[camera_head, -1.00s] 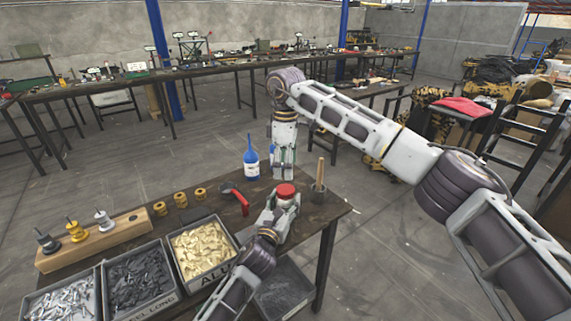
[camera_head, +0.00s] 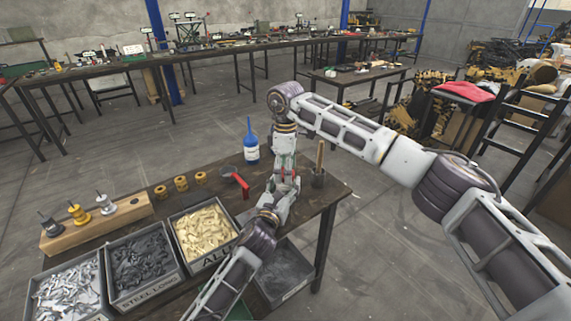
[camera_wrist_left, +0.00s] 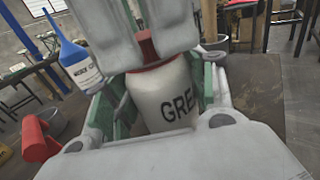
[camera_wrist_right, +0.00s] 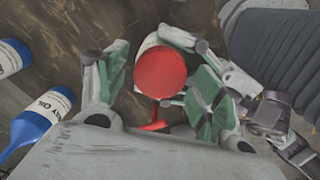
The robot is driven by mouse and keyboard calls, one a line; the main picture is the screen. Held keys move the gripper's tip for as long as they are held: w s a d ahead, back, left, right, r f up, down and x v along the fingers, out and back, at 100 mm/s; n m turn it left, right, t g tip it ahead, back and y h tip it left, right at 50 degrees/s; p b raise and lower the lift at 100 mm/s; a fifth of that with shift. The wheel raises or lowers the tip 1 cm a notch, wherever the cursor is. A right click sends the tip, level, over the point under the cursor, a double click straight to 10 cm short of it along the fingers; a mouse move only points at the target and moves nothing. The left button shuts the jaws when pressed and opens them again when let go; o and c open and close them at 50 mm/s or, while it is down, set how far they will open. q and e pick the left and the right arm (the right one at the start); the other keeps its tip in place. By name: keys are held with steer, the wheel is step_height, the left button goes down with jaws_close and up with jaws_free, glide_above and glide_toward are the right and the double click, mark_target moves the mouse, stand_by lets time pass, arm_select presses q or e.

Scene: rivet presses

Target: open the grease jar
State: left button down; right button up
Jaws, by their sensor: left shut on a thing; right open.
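The grease jar is a white jar (camera_wrist_left: 160,98) lettered "GRE…", with a red lid (camera_wrist_right: 160,73). My left gripper (camera_head: 281,198) is shut around the jar body, its green pads on both sides in the left wrist view. The jar looks upright. My right gripper (camera_wrist_right: 160,88) points down over the lid, open, with its fingers on either side of the lid and apart from it. In the left wrist view the right gripper covers much of the lid, and in the head view the grippers hide most of the jar.
A blue oil bottle (camera_head: 251,148), a red-handled tool (camera_head: 241,186) and a dark pot with a wooden handle (camera_head: 318,178) stand close by. Bins of rivets (camera_head: 205,235) and a wooden block with spools (camera_head: 98,222) lie to the left. The table edge is near at right.

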steer(key=c, duration=1.1)
steer(key=shift+n, duration=0.3)
